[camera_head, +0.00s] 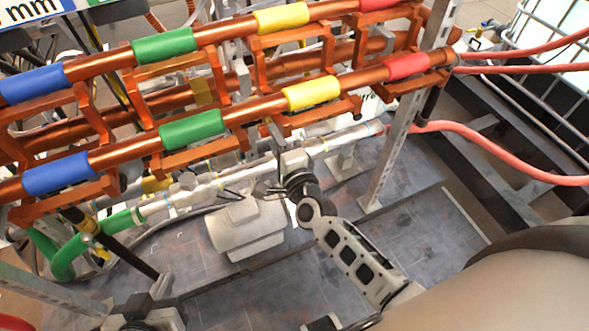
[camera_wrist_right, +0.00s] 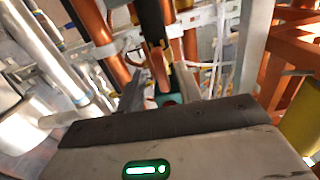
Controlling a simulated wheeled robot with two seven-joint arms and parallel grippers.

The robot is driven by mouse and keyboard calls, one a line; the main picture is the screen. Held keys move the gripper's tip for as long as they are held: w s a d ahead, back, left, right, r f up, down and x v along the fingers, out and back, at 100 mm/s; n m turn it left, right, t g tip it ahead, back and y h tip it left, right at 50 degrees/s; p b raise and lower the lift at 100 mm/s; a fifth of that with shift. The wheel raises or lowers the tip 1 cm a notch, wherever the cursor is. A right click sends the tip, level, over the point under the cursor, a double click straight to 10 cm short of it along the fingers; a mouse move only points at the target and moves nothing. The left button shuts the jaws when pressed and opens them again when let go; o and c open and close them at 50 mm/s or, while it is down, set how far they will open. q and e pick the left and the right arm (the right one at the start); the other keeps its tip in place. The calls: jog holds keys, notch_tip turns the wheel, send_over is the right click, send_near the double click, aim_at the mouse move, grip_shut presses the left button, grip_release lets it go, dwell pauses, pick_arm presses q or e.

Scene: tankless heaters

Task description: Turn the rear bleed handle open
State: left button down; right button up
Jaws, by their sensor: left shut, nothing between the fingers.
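My right gripper (camera_head: 277,163) is at the pale pipe run under the front copper pipe, with its fingers apart. In the right wrist view, its two fingers (camera_wrist_right: 166,85) stand on either side of a gap. A black lever-like part with an orange end (camera_wrist_right: 156,55) shows beyond that gap, and I cannot tell whether the fingers touch it. I cannot say for sure that this is the rear bleed handle. My left gripper (camera_head: 160,287) is shut and empty at the lower left, partly cut off, close to a black bar.
Copper pipes with blue, green (camera_head: 192,130) and yellow bands cross above the work area on orange brackets. A metal post (camera_head: 398,140) and red hoses (camera_head: 480,143) are to the right. A green hose (camera_head: 65,262) is at left.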

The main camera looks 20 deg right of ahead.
jog(key=s, duration=1.2)
jog(key=shift+s+d, duration=0.2)
jog(key=shift+s, duration=0.05)
jog(key=s+a+f+n+g+y, duration=0.1)
jog(key=s+n+g, duration=0.2)
jog(key=n, duration=0.7)
jog(key=s+f+n+g+y, duration=0.1)
jog(key=s+n+g, duration=0.3)
jog(key=n, duration=0.6)
jog(key=shift+s+a+f+y, duration=0.4)
jog(key=shift+s+f, duration=0.2)
jog(key=shift+f, duration=0.15)
